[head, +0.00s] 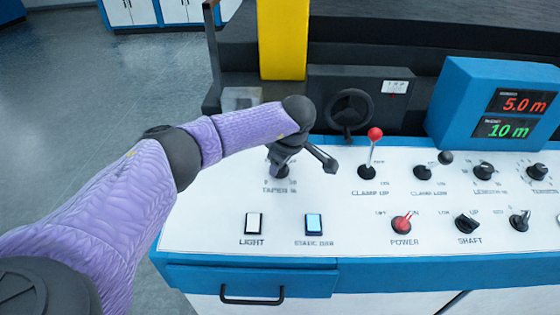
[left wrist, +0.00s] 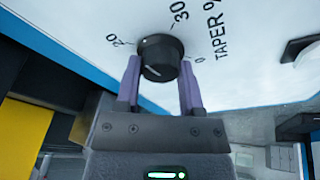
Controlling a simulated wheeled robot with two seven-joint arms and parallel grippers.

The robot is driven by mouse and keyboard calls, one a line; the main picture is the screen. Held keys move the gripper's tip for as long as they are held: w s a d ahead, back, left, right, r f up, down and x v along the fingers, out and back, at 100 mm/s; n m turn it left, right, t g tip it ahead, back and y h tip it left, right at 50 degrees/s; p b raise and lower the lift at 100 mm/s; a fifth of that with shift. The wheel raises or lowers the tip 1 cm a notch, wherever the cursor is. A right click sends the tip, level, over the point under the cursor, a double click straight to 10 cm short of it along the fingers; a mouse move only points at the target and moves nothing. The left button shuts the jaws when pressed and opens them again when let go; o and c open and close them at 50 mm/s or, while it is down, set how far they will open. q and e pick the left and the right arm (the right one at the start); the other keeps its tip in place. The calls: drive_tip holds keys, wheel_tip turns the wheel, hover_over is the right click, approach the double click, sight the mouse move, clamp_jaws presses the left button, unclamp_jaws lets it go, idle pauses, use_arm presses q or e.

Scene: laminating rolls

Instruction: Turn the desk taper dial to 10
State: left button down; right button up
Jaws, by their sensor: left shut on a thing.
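The black taper dial (left wrist: 161,60) sits on the white desk top, with the numbers 20, 30 and 0 and the words TAPER % readable around it in the left wrist view. A pale line shows on its face, but I cannot tell its exact setting. My left gripper (left wrist: 159,88) has its two purple fingers on either side of the dial, shut on it. In the head view my left gripper (head: 281,162) reaches down over the dial (head: 280,173) and hides most of it. My right gripper is not in view.
The clamp up lever (head: 374,146) with a red ball stands right of the dial. The light button (head: 254,223) and static bar button (head: 314,224) lie in front. A black handwheel (head: 351,111) is behind, and a blue display box (head: 462,105) stands at the right.

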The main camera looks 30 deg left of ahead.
use_arm(q)
drive_tip(key=n, duration=0.3)
drive_tip(key=shift+n+g, duration=0.4)
drive_tip(key=n, duration=0.3)
drive_tip(key=shift+n+g, duration=0.3)
drive_tip(key=shift+g, duration=0.1)
drive_tip(key=n+h+b, duration=0.1)
drive_tip(key=n, duration=0.2)
drive_tip(key=shift+n+g, duration=0.3)
drive_tip(key=shift+n, duration=0.1)
drive_tip(key=n, duration=0.3)
drive_tip(key=shift+n+h, duration=0.3)
drive_tip(key=shift+h, duration=0.1)
drive_tip(key=n, duration=0.2)
drive_tip(key=shift+n, duration=0.3)
drive_tip(key=n+h, duration=0.1)
drive_tip(key=n, duration=0.1)
drive_tip(key=shift+r+n, duration=0.1)
drive_tip(key=shift+n, duration=0.2)
drive_tip(key=shift+n+h+p, duration=0.5)
drive_tip(key=shift+n, duration=1.8)
